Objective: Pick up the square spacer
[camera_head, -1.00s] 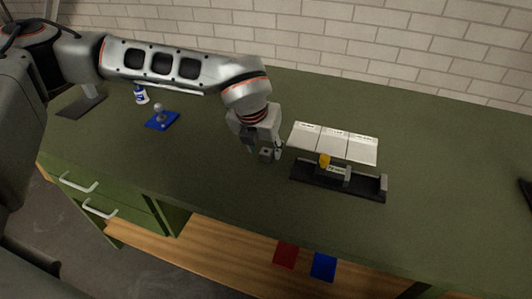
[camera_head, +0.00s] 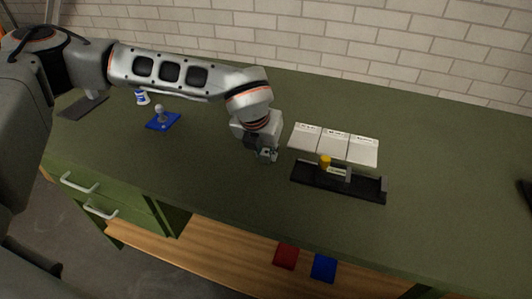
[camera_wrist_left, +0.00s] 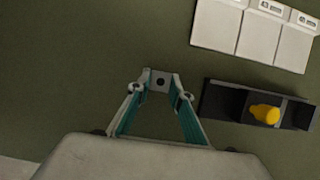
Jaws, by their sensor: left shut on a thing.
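The square spacer (camera_wrist_left: 160,82) is a small grey block with a dark round hole. In the left wrist view it sits between the fingertips of my left gripper (camera_wrist_left: 161,88), which is shut on it. In the head view my left gripper (camera_head: 267,155) is low over the green bench, left of the black fixture, and mostly hides the spacer. Whether the spacer touches the bench cannot be told. My right gripper is not in view.
A black fixture (camera_head: 365,191) with a yellow knob (camera_head: 325,161) stands just right of the gripper. Three white panels (camera_head: 334,144) lie behind it. A blue pad (camera_head: 157,124) and a blue-and-white bottle (camera_head: 142,97) are at left. The bench front is clear.

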